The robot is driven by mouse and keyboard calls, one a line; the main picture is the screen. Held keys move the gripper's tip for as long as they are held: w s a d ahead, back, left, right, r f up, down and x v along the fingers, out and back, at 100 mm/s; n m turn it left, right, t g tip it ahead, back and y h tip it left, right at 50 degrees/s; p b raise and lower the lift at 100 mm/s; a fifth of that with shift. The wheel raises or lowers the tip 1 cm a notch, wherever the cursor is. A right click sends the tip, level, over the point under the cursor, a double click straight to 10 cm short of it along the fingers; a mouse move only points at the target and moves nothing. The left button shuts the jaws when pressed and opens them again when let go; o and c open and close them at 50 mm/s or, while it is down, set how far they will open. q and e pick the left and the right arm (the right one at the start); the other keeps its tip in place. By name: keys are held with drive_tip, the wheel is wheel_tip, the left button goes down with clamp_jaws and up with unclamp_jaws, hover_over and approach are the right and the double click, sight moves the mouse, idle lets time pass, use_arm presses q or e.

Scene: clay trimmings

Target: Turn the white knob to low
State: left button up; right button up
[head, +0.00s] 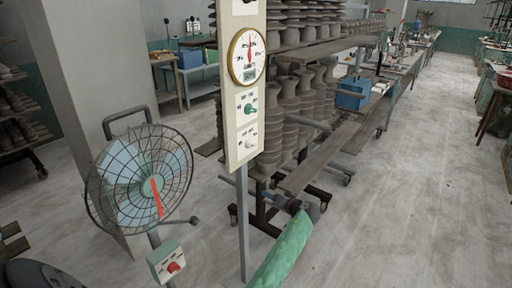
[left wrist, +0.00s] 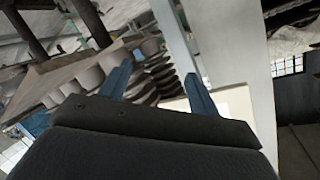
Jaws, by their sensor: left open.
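The white knob (head: 249,143) is the lowest control on a tall cream panel (head: 235,160) on a grey post. Its labels are too small to read, and I cannot tell its setting. A green knob (head: 249,108) sits above it, below a round dial (head: 247,57). My left gripper (head: 284,202) is low and to the right of the post, below the white knob and apart from it. In the left wrist view its two blue fingers (left wrist: 157,82) are spread with nothing held between them. My right gripper is not in view.
A caged fan (head: 140,180) stands left of the panel, with a red knob (head: 173,267) on its control box. A rack of grey clay pots (head: 290,110) stands close behind the panel. The floor on the right (head: 410,190) is clear.

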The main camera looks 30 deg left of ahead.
use_arm(q)
wheel_tip(320, 180, up, 16)
drive_tip(key=w+a+n+g+y, duration=0.2)
drive_tip(key=a+n+y, duration=0.1)
drive_tip(key=n, duration=0.2)
drive_tip(key=n+g+y, duration=0.1)
drive_tip(key=g, duration=0.1)
approach(254, 144)
drive_tip(key=a, duration=0.2)
drive_tip(key=a+p, duration=0.1)
drive_tip(key=a, duration=0.1)
drive_tip(key=a+p, duration=0.1)
drive_tip(key=a, duration=0.3)
drive_tip(key=shift+w+a+r+p, duration=0.1)
drive_tip(key=shift+w+p, duration=0.3)
drive_tip(key=shift+a, duration=0.55)
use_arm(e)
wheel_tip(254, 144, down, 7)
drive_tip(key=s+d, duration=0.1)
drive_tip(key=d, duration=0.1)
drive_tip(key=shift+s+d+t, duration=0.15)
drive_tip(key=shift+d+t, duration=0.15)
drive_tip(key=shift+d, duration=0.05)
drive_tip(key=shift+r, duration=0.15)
use_arm(q)
drive_tip(key=c, duration=1)
